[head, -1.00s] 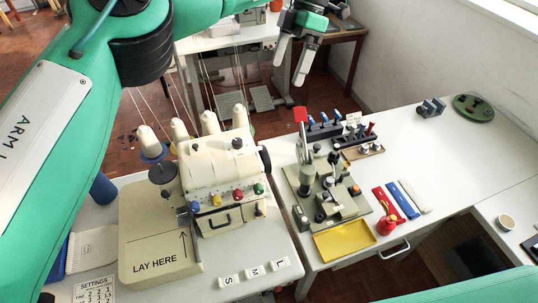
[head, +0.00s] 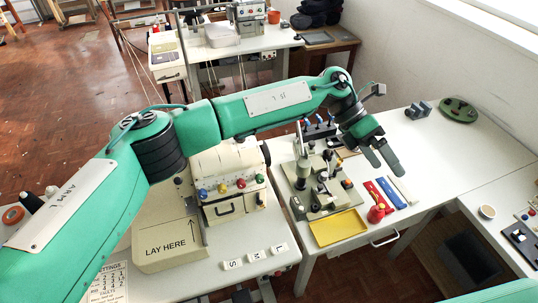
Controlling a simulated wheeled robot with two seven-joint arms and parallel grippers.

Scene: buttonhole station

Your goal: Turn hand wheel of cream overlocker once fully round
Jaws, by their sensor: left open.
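The cream overlocker (head: 222,205) stands on the near white table, with colored dials on its front and a flat bed marked LAY HERE. Its dark hand wheel (head: 265,154) shows as a narrow edge on the machine's right side, just below my left forearm in the picture. My left arm crosses over the machine and hides its top and thread cones. My left gripper (head: 385,163) is open and empty, above the right-hand table, well to the right of the hand wheel and apart from it. My right gripper is out of view; only a green arm part shows at bottom right.
A grey press (head: 322,185) with a yellow tray (head: 338,228) stands right of the overlocker. A red bottle (head: 376,213) and colored strips (head: 386,192) lie beside it. White S, M and L blocks (head: 255,257) sit in front. Another machine (head: 250,20) stands on the back table.

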